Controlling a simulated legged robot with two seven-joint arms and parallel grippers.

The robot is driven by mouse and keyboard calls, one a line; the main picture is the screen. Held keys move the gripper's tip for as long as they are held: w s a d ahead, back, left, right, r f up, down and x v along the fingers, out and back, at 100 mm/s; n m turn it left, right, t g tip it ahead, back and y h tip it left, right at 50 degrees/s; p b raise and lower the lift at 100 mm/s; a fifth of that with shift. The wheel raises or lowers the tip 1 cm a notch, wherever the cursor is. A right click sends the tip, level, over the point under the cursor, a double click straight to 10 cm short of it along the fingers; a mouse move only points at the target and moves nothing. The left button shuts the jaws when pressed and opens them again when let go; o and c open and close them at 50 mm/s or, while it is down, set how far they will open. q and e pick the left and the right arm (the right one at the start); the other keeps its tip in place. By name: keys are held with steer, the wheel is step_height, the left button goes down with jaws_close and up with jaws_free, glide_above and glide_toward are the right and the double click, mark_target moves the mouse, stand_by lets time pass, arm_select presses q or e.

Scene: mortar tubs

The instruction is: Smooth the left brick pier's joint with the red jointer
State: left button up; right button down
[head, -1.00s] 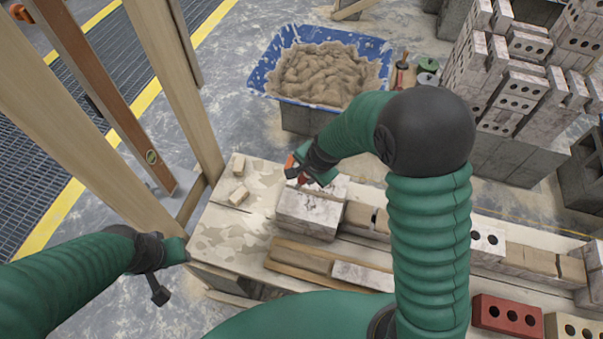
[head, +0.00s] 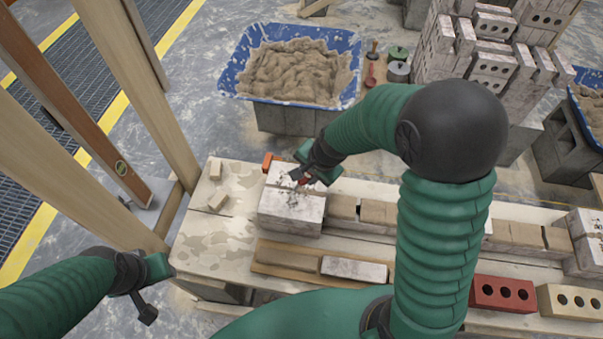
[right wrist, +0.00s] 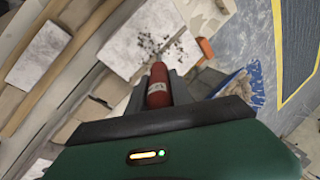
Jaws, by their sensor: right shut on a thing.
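The left brick pier (head: 290,211), pale and whitish, stands on the plank bench; dark mortar crumbs lie on its top and near its upper front edge. My right gripper (head: 303,178) is over the pier's top. It is shut on the red jointer (right wrist: 158,86), whose red handle shows between the fingers in the right wrist view. The jointer's far end is hard to make out, and I cannot tell if it touches the pier. The pier also shows in the right wrist view (right wrist: 120,35). My left gripper (head: 150,285) hangs off the bench's left end; its jaws are unclear.
A blue tub (head: 357,66) of mortar stands behind the bench. An orange block (head: 268,161) lies behind the pier. Small wood pieces (head: 218,200) lie left on the bench. A pale brick (head: 354,270) lies in front. Wooden posts (head: 140,95) rise at left.

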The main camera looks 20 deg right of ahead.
steer(key=shift+s+d+b, duration=2.3)
steer(key=shift+s+d, duration=0.3)
steer(key=shift+d, duration=1.2)
step_height(320, 180, up, 6)
steer(key=w+a+p, duration=0.2)
steer(key=a+p, duration=0.1)
steer(key=p, duration=0.4)
steer(key=shift+p, duration=0.4)
